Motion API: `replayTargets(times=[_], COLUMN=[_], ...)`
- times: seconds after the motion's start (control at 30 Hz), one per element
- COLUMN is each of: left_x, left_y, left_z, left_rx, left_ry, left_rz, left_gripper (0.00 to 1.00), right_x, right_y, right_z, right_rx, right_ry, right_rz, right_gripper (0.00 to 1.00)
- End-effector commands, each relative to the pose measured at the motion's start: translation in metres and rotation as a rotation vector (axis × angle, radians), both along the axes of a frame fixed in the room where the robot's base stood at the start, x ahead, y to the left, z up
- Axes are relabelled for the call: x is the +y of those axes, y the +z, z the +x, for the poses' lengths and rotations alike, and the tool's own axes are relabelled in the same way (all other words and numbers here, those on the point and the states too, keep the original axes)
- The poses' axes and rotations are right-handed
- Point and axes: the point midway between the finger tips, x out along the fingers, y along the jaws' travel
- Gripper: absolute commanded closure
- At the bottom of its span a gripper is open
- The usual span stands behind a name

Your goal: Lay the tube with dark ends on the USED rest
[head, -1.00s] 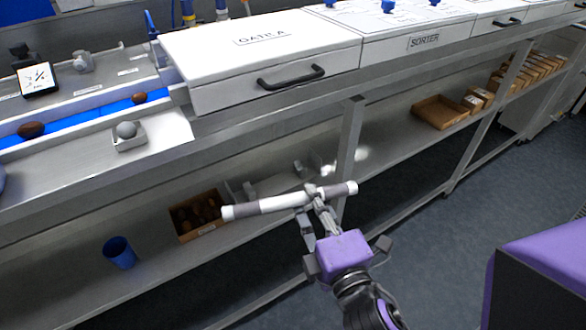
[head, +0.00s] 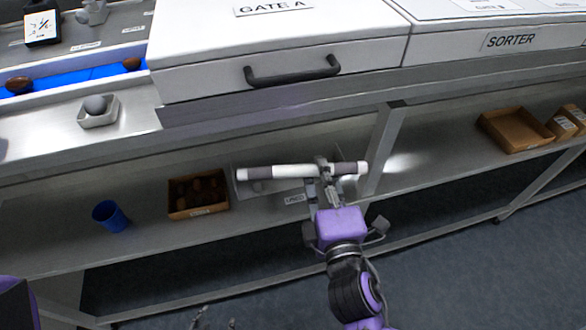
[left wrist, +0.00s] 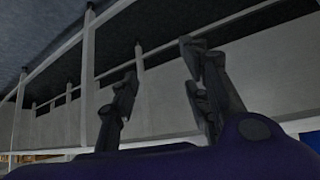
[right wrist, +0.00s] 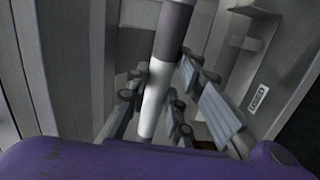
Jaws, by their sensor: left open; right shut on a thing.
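A white tube with dark grey bands near its ends (head: 295,171) is held in my right gripper (head: 323,172), gripped right of its middle. It lies nearly level across the head view, in front of the lower shelf. The right wrist view also shows the tube (right wrist: 157,95) between the fingers. My left gripper (left wrist: 163,75) is open and empty in the left wrist view.
On the lower shelf stand a blue cup (head: 110,216) and a cardboard box of dark dates (head: 198,194). An empty cardboard tray (head: 515,130) is farther right. The bench with the GATE A cover (head: 270,45) overhangs the shelf; a metal post (head: 384,150) stands just right of the tube.

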Motion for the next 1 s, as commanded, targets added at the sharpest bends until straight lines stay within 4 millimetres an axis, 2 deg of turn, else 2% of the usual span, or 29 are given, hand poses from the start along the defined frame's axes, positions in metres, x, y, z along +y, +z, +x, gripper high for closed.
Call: replayTargets(times=[0.03, 0.13, 0.23, 0.33, 0.47, 0.77, 0.9, 1.0], left_x=[0.001, 0.004, 0.007, 0.012, 0.013, 0.006, 0.004, 0.006], left_y=[-0.007, -0.008, -0.007, -0.007, -0.005, -0.002, -0.014, -0.018], left_z=[-0.003, -0.002, -0.001, 0.000, 0.001, 0.002, -0.008, -0.010], left_rx=[0.008, 0.003, -0.004, -0.008, -0.012, -0.009, 0.011, 0.015], left_ry=[0.003, 0.006, 0.010, 0.014, 0.015, 0.007, 0.005, 0.007], left_rz=[0.002, 0.005, 0.011, 0.017, 0.018, 0.008, 0.008, 0.011], left_gripper=[0.57, 0.57, 0.57, 0.57, 0.57, 0.57, 0.57, 0.57], right_x=[0.027, 0.069, 0.098, 0.112, 0.109, 0.069, 0.057, 0.051], right_y=[-0.013, -0.023, -0.029, -0.031, -0.038, -0.069, -0.102, -0.115], right_z=[0.006, 0.014, 0.017, 0.020, 0.035, 0.097, 0.114, 0.123], right_rx=[0.004, 0.000, -0.006, -0.011, -0.015, -0.015, -0.007, -0.008], right_ry=[0.041, 0.105, 0.151, 0.175, 0.183, 0.182, 0.180, 0.181], right_rz=[0.001, -0.008, -0.017, -0.023, -0.028, -0.027, -0.021, -0.022], right_gripper=[1.00, 1.00, 1.00, 1.00, 1.00, 1.00, 1.00, 1.00])
